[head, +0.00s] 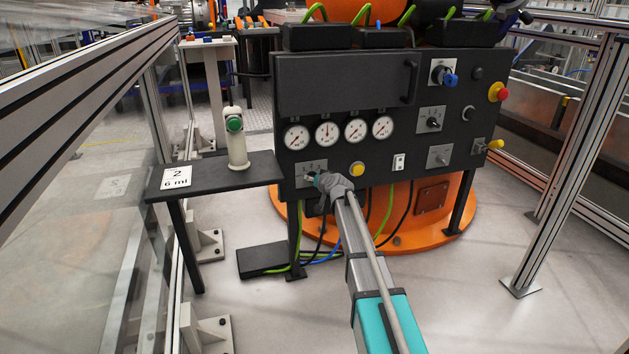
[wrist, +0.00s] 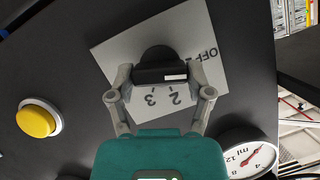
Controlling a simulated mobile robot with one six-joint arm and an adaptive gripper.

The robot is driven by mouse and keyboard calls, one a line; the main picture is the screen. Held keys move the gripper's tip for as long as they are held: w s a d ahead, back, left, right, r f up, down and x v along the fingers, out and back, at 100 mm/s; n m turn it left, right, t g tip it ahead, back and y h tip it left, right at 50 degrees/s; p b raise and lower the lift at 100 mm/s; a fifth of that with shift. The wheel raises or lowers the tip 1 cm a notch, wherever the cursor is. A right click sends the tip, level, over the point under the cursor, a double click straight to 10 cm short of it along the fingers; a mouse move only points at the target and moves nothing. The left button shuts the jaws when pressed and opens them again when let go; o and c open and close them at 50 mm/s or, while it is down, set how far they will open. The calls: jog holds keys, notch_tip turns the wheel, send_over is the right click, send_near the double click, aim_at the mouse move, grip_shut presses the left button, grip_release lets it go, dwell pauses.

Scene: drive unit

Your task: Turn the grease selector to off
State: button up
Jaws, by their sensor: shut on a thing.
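The grease selector is a black knob (wrist: 158,57) on a light grey plate (wrist: 112,52) marked OFF, 2 and 3. The lettering is upside down and tilted in the wrist view. My gripper (wrist: 161,80) is shut on the knob, one finger at each end of its bar. A white mark on the bar lies toward the right finger, below the OFF lettering and above the 2. Any label behind that finger is hidden. In the head view, my gripper (head: 327,183) reaches the plate (head: 307,167) at the panel's lower left and mostly covers the knob.
The black panel (head: 340,90) carries several gauges above the selector and a yellow button (head: 357,169) to its right. Other knobs and a red stop button (head: 502,93) are farther right. A shelf (head: 205,180) at left holds a card (head: 176,177) reading "2" and "6 ml".

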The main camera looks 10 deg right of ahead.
jog(key=shift+a+n+h, duration=0.1)
jog(key=shift+n+h, duration=0.5)
jog(key=shift+n, duration=0.2)
jog(key=o, duration=1.1)
jog(key=shift+o, duration=0.2)
jog(key=shift+m, duration=0.3)
jog(key=shift+m+y, duration=0.5)
jog(key=p+v, duration=0.5)
jog(key=v, duration=0.8)
jog(key=shift+s+d, duration=0.2)
jog(key=shift+s, duration=0.15)
